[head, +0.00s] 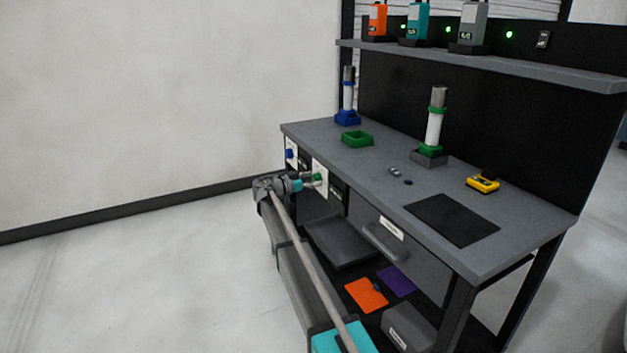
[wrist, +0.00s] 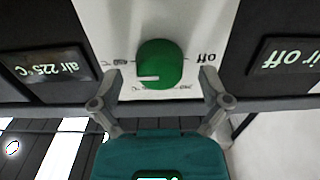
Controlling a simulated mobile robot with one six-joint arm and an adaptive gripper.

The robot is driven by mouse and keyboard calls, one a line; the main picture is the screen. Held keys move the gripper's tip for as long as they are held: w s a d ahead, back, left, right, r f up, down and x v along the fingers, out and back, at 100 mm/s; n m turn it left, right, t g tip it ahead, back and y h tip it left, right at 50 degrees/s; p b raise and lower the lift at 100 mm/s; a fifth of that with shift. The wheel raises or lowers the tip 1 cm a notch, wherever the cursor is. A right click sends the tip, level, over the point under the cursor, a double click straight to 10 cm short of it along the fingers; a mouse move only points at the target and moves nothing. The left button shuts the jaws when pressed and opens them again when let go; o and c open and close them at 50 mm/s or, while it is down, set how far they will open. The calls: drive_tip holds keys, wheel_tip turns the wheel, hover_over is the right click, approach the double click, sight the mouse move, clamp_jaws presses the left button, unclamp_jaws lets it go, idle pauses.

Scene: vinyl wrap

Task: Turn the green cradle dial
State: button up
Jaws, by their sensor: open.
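The green cradle dial (wrist: 160,65) is a round green knob with a white pointer mark on a white panel (wrist: 205,35) in the wrist view. The pointer is toward the lower left of the knob. In the head view the green dial (head: 318,177) shows small on the bench front. My gripper (wrist: 159,88) is open, with one finger on each side of the dial's lower part. Gaps show between the fingers and the knob. In the head view my gripper (head: 312,180) is at the panel and partly covers it.
Dark displays flank the panel, one reading "air 225°C" (wrist: 47,70) and one "air off" (wrist: 285,57). A blue dial (head: 289,154) is on the bench front to the left. A drawer handle (head: 384,243) lies to the right. The floor at left is clear.

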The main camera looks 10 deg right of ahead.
drive_tip(key=c, duration=1.2)
